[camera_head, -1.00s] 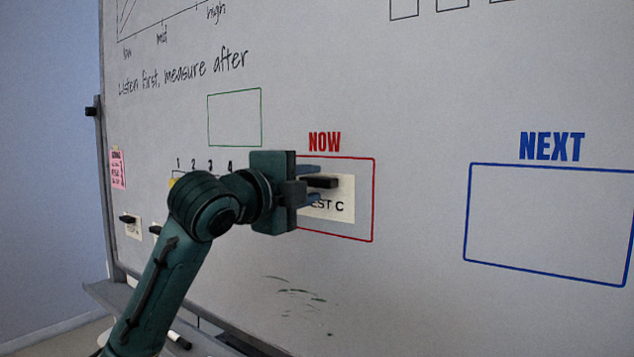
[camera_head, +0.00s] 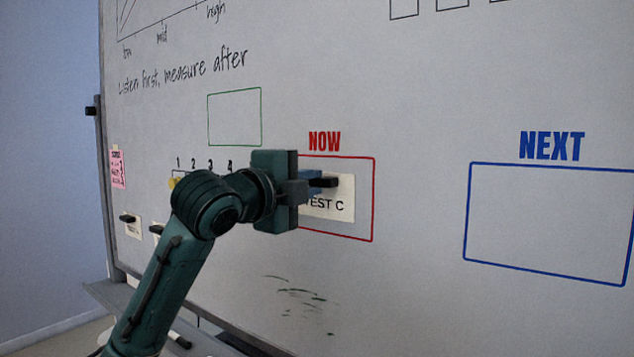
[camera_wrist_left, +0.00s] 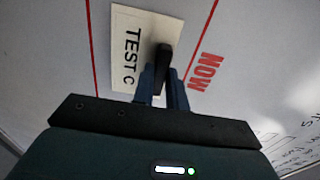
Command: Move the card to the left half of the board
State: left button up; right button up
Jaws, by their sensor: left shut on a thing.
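The cream card (camera_head: 341,205) reading "TEST C" lies against the whiteboard (camera_head: 420,100), inside the red box under "NOW". A dark handle (camera_head: 328,182) stands out from it. The card also shows in the left wrist view (camera_wrist_left: 128,62), with the handle (camera_wrist_left: 163,62) on it. My left gripper (camera_head: 314,184) is shut on the handle; its blue fingers (camera_wrist_left: 163,92) close around it in the left wrist view. Part of the card's left side is hidden behind the gripper. My right gripper is not in view.
An empty blue box (camera_head: 548,222) under "NEXT" is at the right. An empty green box (camera_head: 234,117) is up left of the gripper. A pink note (camera_head: 117,169) and small cards with dark handles (camera_head: 129,219) are at the far left. A tray (camera_head: 103,294) runs below the board.

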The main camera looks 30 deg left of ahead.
pick_arm(q)
grip_shut()
jog(key=shift+s, duration=0.15)
jog(key=shift+s+a, duration=0.1)
jog(key=shift+s, duration=0.55)
jog(key=shift+s, duration=0.15)
jog(key=shift+s+a+b, duration=0.2)
jog(key=shift+s+b, duration=0.25)
jog(key=shift+s, duration=2.1)
